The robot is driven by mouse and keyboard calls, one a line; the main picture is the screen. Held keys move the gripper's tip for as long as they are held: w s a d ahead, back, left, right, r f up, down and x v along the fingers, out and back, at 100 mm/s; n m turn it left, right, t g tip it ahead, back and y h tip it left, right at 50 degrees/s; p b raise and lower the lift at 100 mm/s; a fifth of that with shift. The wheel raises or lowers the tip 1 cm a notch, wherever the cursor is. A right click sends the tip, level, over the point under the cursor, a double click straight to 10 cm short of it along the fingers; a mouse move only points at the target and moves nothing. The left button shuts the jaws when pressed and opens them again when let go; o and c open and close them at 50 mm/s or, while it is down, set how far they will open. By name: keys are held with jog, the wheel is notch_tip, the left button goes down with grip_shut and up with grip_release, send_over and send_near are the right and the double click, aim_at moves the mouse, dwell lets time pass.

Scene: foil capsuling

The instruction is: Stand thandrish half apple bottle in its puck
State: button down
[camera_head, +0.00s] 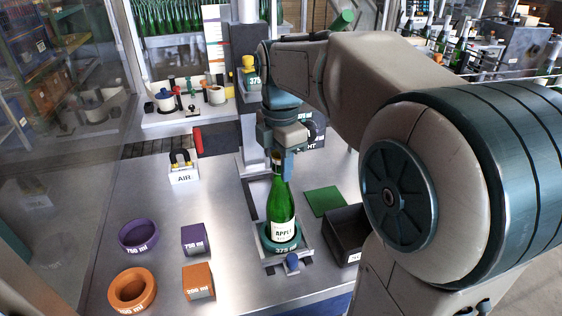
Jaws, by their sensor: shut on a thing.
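A green bottle (281,207) with a white label reading "APPLE" is upright in the picture. Its base is at a dark green ring-shaped puck (279,244) marked "375 ml", and the bottle appears to stand within the ring. I cannot tell if the base touches the bottom. My gripper (281,157) is above, shut on the bottle's neck. The fingers partly hide the bottle top. The puck sits in a grey metal holder with a blue knob (292,262) at its front.
A purple puck (139,234), an orange puck (131,289), a purple block (194,240) and an orange block (198,281) stand at the left. A dark bin (343,232) and a green pad (325,201) are right of the bottle. An "AIR" block (183,175) stands further back.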

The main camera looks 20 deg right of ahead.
jog(key=c, duration=1.1)
grip_release()
jog(key=shift+o, duration=0.2)
jog(key=shift+r, duration=0.15)
notch_tip(320, 180, up, 12)
